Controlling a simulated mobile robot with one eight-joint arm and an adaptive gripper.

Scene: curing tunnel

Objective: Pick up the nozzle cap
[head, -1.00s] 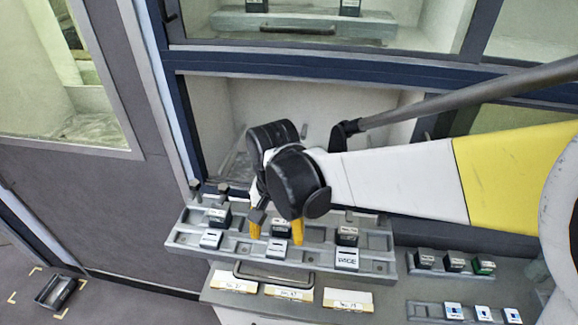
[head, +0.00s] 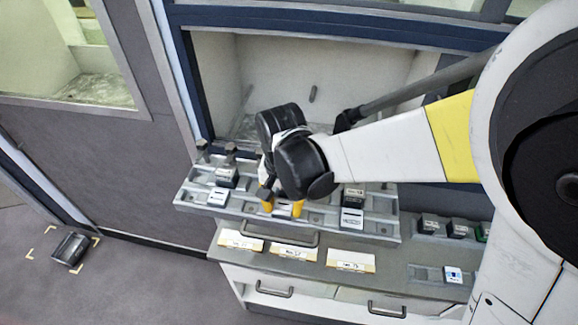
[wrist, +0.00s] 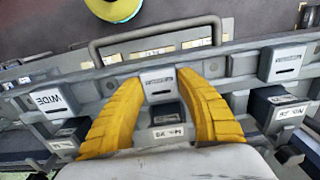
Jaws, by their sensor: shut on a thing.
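The nozzle cap appears to be the small light-grey labelled block (wrist: 160,84), in the middle of the front row of the grey rack (wrist: 237,48). My gripper (wrist: 162,82) has its two yellow fingers on either side of this block and is shut on it. The block seems to be still at rack level; whether it is clear of its slot I cannot tell. In the head view my gripper (head: 283,208) is low over the rack (head: 370,230), and its black wrist hides part of the back row. A dark block with a pale numbered face (wrist: 168,122) sits behind, also between the fingers.
A light block marked WIDE (wrist: 52,100) and another light block (wrist: 281,63) flank the fingers. Several label cards (head: 293,251) lie along the ledge in front. A rail handle (wrist: 155,35) runs along the ledge. A dark tray (head: 71,248) lies on the floor.

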